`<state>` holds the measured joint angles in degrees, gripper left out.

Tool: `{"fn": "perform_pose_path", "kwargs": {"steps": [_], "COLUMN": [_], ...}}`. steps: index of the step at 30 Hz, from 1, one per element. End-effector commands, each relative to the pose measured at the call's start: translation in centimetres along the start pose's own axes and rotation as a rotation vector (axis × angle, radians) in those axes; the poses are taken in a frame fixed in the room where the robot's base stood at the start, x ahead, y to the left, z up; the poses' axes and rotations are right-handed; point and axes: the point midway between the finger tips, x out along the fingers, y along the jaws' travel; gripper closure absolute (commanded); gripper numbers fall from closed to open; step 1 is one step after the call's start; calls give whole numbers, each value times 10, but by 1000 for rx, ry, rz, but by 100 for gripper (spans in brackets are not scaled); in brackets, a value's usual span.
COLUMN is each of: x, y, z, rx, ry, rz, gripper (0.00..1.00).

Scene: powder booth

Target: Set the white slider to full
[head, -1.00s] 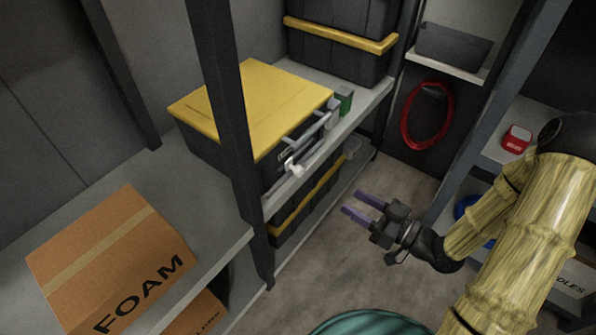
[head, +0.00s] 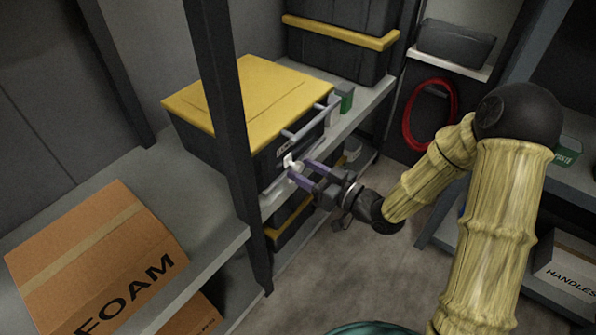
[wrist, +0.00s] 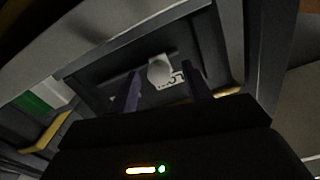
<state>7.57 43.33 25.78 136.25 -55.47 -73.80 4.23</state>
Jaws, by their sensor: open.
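The white slider knob (head: 291,161) sits on the front face of the dark box with the yellow lid (head: 245,95), near its lower edge. My gripper (head: 303,171) is open, its two purple fingers pointing at the knob from the right. In the wrist view, the round white knob (wrist: 159,72) shows between the fingertips (wrist: 161,70), with a finger to each side. No contact with the knob can be made out. A small pale plate with marks (wrist: 176,79) lies beside the knob. The slider's track is too dark to make out clearly.
A dark upright post (head: 225,130) stands left of the knob. A rail handle (head: 312,118) juts from the box front above it. A green item (head: 346,99) is on the shelf to the right. A FOAM carton (head: 95,262) is at lower left.

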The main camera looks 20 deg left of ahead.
Motion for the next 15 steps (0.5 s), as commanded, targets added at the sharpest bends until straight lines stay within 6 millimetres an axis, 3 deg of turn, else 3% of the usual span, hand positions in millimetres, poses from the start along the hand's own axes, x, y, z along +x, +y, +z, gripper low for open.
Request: {"fn": "perform_pose_path", "kwargs": {"steps": [6,15], "x": [23,25], "y": [0,1], "z": [1,0], "rx": [-1,0], "ry": [0,-1], "rz": [0,2], "gripper": [51,51]}}
